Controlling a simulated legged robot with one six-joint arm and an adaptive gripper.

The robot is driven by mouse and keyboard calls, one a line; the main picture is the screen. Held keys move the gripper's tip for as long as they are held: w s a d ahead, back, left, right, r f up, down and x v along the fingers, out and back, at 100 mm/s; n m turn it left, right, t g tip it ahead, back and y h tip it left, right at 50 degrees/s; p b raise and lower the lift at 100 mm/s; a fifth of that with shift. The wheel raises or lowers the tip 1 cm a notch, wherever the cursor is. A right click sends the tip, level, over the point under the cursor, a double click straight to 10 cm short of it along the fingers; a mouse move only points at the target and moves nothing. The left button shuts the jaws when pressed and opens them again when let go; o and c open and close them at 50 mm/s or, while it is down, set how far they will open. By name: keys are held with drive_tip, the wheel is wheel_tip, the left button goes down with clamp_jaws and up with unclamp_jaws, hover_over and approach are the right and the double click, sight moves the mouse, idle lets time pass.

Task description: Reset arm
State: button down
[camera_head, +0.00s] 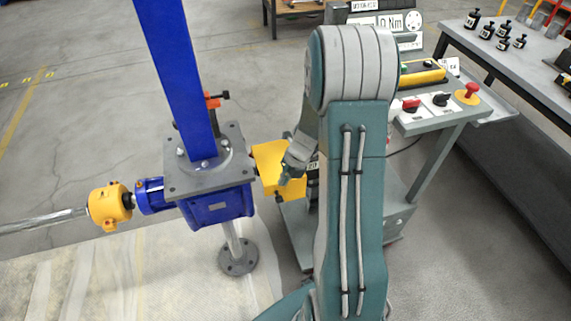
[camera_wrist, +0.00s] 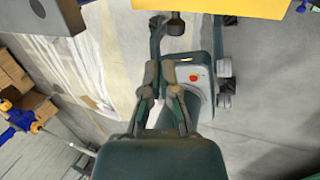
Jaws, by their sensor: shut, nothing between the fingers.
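My arm rises through the middle of the head view and bends at a grey upper joint. My gripper (camera_wrist: 161,72) shows in the wrist view with its two fingers close together and nothing between them. In the head view the arm end (camera_head: 298,155) is partly hidden behind my own arm link, beside a yellow block (camera_head: 270,165). The screw jack (camera_head: 215,205), blue with a tall blue column (camera_head: 178,65) and a grey top plate, stands left of the arm. I cannot tell whether the arm end touches the yellow block.
A yellow coupling (camera_head: 110,206) and a silver shaft (camera_head: 40,221) extend left from the jack. A control stand (camera_head: 437,120) with red, black and yellow controls is close on the right. A workbench (camera_head: 520,65) with small black bottles stands at far right.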

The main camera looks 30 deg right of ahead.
drive_tip(key=w+a+v, duration=0.1)
drive_tip(key=v, duration=0.5)
drive_tip(key=shift+s+d+r, duration=0.2)
drive_tip(key=shift+s+r, duration=0.3)
drive_tip(key=shift+r, duration=0.05)
drive_tip(key=s+a+r+n+t+h, duration=0.1)
drive_tip(key=s+a+r+n, duration=0.2)
drive_tip(key=a+r+n, duration=0.5)
drive_tip(key=s+a+r+n+h, duration=0.1)
drive_tip(key=s+a+r+n, duration=0.1)
drive_tip(key=r+n, duration=0.65)
drive_tip(key=s+a+r+n+t, duration=0.1)
drive_tip(key=s+n, duration=0.4)
drive_tip(key=n, duration=0.6)
drive_tip(key=s+a+r+n+t+h, duration=0.1)
drive_tip(key=s+a+r+n+t, duration=0.1)
drive_tip(key=n, duration=0.9)
drive_tip(key=s+a+r, duration=0.1)
drive_tip(key=s+a, duration=0.1)
drive_tip(key=s, duration=0.1)
drive_tip(key=shift+s+a+n+h, duration=0.3)
drive_tip(key=shift+s+a+n, duration=0.05)
drive_tip(key=shift+a, duration=0.05)
drive_tip(key=shift+r, duration=0.1)
